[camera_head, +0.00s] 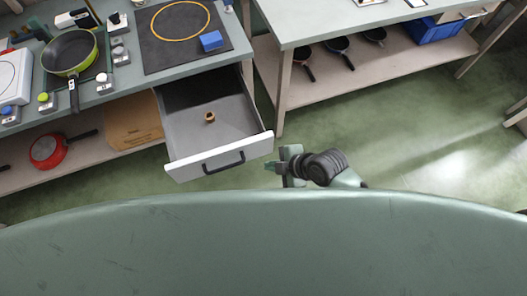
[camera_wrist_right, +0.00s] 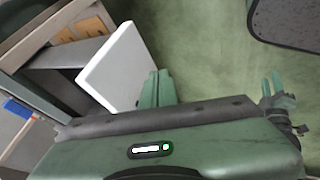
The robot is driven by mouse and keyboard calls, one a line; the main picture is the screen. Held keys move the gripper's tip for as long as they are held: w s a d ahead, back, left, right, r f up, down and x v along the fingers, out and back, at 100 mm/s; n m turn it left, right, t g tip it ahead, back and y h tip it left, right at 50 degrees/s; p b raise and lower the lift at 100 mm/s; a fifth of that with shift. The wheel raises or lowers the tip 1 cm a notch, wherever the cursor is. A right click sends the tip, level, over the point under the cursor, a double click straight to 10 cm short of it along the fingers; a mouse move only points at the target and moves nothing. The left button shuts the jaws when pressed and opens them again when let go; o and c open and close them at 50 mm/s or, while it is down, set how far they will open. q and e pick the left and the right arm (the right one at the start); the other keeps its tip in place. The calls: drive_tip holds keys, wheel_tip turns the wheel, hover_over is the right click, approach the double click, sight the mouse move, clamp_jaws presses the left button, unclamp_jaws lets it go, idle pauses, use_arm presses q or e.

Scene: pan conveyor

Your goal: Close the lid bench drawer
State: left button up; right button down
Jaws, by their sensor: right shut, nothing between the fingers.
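The lid bench drawer (camera_head: 187,169) stands pulled out beneath the left bench, its white front with a dark handle (camera_head: 223,161) facing me. A small brown ring-like thing (camera_head: 209,117) lies in it. The white drawer front (camera_wrist_right: 112,68) also shows in the right wrist view. My right gripper (camera_head: 272,167) is shut and empty, just outside the front's right corner; contact cannot be told. Its fingers (camera_wrist_right: 157,88) show beside the front in the right wrist view. What looks like my left gripper (camera_wrist_right: 272,86) shows at that view's right; its opening is unclear.
The left bench (camera_head: 130,75) carries a pan (camera_head: 69,52), a dark mat (camera_head: 165,55) and a blue block (camera_head: 211,41). Another bench (camera_head: 330,25) stands at right. Green floor lies free between.

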sight(255, 154)
drive_tip(key=w, duration=0.1)
drive_tip(key=w+a+f, duration=0.1)
drive_tip(key=w, duration=0.1)
drive_tip(key=w+a+f+p, duration=0.1)
drive_tip(key=shift+w+a, duration=0.15)
drive_tip(key=shift+w, duration=0.2)
use_arm(q)
drive_tip(key=shift+d+r, duration=0.2)
drive_tip(key=shift+r, duration=0.35)
